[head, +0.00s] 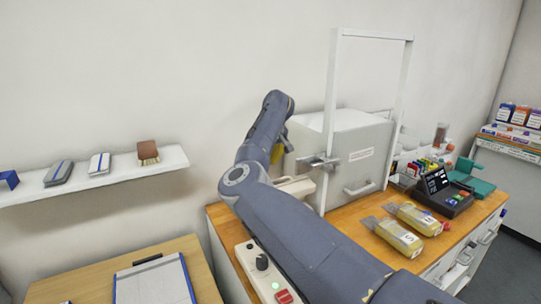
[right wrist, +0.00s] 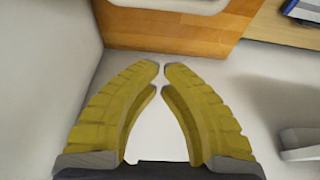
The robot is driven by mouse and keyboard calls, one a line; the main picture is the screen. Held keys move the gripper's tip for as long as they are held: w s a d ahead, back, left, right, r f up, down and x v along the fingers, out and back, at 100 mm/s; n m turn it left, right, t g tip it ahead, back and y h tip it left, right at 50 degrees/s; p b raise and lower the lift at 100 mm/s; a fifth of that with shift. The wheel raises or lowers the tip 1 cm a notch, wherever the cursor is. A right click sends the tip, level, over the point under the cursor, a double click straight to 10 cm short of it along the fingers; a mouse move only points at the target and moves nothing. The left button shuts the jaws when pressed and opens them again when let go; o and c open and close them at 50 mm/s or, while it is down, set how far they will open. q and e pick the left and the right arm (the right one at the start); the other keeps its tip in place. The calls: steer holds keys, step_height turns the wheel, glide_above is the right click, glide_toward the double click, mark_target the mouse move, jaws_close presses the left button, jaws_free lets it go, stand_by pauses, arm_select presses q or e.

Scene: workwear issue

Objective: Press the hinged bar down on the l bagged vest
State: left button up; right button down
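Two yellow bagged vests lie side by side on the wooden counter in the head view, a nearer one (head: 400,238) and a farther one (head: 420,219). Their size letters are too small to read surely. A cream bar-like part (head: 296,187) shows behind my right arm, with a white control box (head: 258,276) in front, bearing a black knob, green light and red switch. My arm hides much between them, so I cannot tell whether a bag lies there. My right gripper (right wrist: 161,67) is empty, its yellow fingertips almost meeting. My left gripper is out of view.
A white cabinet (head: 345,150) with a tall white frame (head: 332,95) stands behind my arm. A black terminal (head: 442,192) and green device (head: 474,178) are to the right. A wall shelf (head: 110,175) and a desk with a clipboard (head: 155,282) are at left.

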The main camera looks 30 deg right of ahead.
steer(key=shift+s+f, duration=0.4)
steer(key=shift+f, duration=0.4)
steer(key=shift+s+f, duration=0.45)
steer(key=shift+f, duration=0.3)
steer(key=shift+s+f, duration=0.4)
steer(key=shift+f, duration=0.4)
